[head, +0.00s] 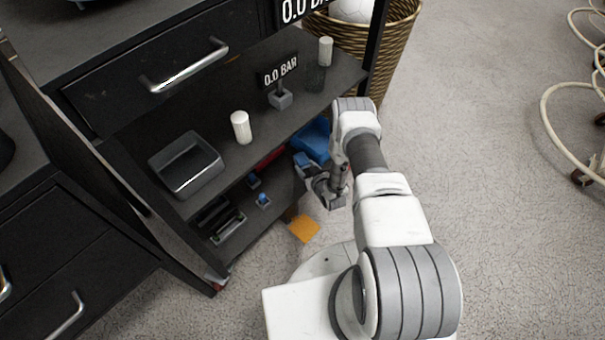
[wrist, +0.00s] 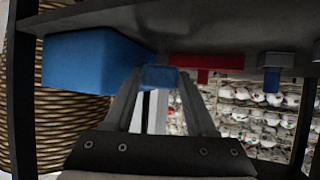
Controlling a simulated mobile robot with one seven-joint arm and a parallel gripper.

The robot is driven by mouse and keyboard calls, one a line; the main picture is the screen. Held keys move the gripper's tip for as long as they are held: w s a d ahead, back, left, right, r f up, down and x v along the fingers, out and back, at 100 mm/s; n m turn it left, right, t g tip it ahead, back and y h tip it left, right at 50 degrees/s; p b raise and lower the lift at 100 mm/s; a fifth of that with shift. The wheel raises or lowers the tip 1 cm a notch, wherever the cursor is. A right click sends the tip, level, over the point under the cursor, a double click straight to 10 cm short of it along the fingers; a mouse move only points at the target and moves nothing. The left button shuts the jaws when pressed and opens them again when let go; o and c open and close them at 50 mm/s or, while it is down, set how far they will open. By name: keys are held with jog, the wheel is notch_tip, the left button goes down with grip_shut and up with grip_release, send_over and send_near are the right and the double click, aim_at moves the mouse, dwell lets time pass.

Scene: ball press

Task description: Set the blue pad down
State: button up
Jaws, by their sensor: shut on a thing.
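My gripper (head: 312,171) is at the right end of the lower shelf, with its fingers shut on a small blue pad (head: 302,159). In the wrist view the blue pad (wrist: 158,76) sits between the two fingertips (wrist: 160,88), close to the dark shelf board (wrist: 200,22). I cannot tell whether it touches the board. A much larger blue block (wrist: 90,62) is just left of the pad there; it also shows behind my gripper in the head view (head: 313,139).
A red piece (wrist: 207,62) and a grey-and-blue piece (wrist: 272,70) are on the same board to the right. The upper shelf holds a dark tray (head: 186,165) and a white cylinder (head: 241,127). A wicker basket (head: 388,45) stands behind. An orange square (head: 303,229) is low beside the shelf.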

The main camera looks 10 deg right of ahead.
aim_at(306, 173)
jog(key=shift+f+b, duration=0.85)
jog(key=shift+f, duration=1.15)
jog(key=o, duration=1.3)
jog(key=shift+f, duration=0.15)
jog(key=shift+o, duration=0.2)
jog(key=shift+r, duration=0.2)
